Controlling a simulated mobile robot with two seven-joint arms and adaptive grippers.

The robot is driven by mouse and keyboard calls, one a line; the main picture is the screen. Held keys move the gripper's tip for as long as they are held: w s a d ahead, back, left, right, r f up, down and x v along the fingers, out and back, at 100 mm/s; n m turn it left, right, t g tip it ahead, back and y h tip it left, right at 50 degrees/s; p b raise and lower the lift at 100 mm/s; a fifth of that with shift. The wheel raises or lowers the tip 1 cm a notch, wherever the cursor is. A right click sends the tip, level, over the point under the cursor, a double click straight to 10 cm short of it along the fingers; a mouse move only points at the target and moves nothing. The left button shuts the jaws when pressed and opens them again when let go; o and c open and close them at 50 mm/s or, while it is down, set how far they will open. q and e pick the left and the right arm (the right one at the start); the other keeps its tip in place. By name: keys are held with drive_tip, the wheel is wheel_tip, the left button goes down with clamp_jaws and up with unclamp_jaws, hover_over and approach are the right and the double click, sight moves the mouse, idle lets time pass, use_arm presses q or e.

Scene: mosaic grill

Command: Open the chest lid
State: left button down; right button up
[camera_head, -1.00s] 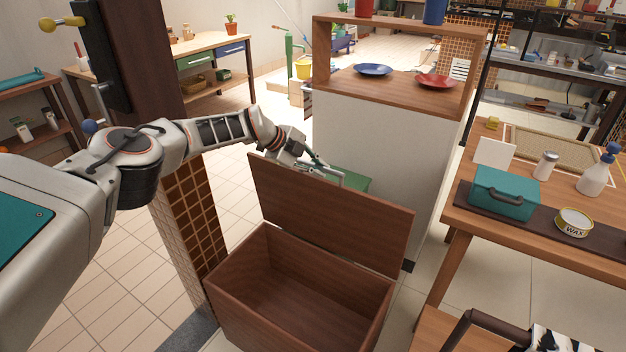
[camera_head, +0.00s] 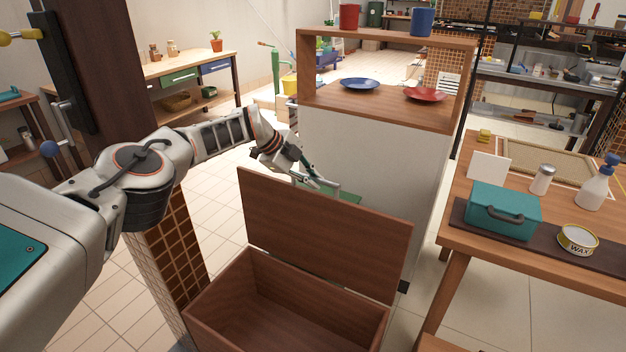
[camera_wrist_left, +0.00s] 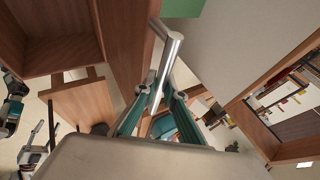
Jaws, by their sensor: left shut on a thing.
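The brown wooden chest (camera_head: 215,305) stands at bottom centre in the head view, with its inside exposed. Its lid (camera_head: 325,235) is raised and stands steeply up from the hinge edge. My left gripper (camera_head: 322,185) is behind the lid, near its top edge, and partly hidden by it. In the left wrist view the gripper (camera_wrist_left: 160,98) is shut on a silver bar handle (camera_wrist_left: 170,55), with a teal finger on each side. The lid (camera_wrist_left: 125,35) shows beside the handle there.
A white cabinet with a wooden shelf (camera_head: 390,105) stands close behind the lid. A tiled pillar (camera_head: 180,235) is left of the chest. A table with a teal box (camera_head: 503,212) and a wax tin (camera_head: 577,239) is at right.

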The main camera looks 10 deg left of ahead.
use_arm(q)
drive_tip(key=c, duration=2.1)
unclamp_jaws()
drive_tip(key=shift+d+f, duration=0.1)
drive_tip(key=shift+d, duration=0.05)
drive_tip(key=shift+v, duration=0.85)
drive_tip(key=v, duration=1)
drive_tip(key=shift+s+r, duration=0.1)
drive_tip(key=shift+r, duration=0.15)
